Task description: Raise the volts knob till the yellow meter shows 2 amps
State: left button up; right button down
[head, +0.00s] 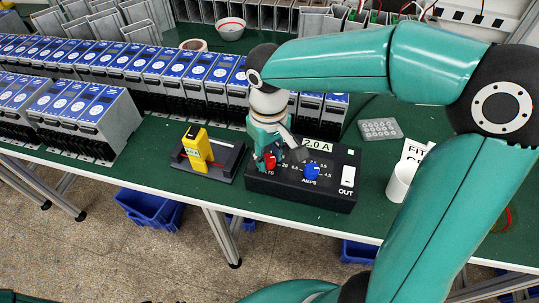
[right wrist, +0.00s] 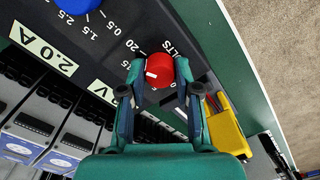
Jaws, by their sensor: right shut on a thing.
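The red volts knob (head: 270,161) is on the black power box (head: 300,195); it also shows in the right wrist view (right wrist: 158,70), with a white pointer mark. My right gripper (head: 266,150) comes down from above with its fingers on either side of this knob, shut on it. The yellow meter (head: 197,147) stands in a dark holder left of the box; its reading is too small to make out. It also shows in the right wrist view (right wrist: 228,128). My left gripper is not in view.
The box also carries a blue amps knob (head: 311,172), a "2.0 A" label (head: 318,146) and a white OUT switch (head: 348,177). A white cup (head: 400,182) and a grey button pad (head: 380,129) lie to the right. Rows of grey-blue units (head: 85,110) fill the left.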

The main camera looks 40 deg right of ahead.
aim_at(268, 158)
jog(key=shift+w+m, duration=0.1)
jog(key=shift+m, duration=1.4)
jog(key=c, duration=0.8)
grip_release()
notch_tip(268, 158, up, 12)
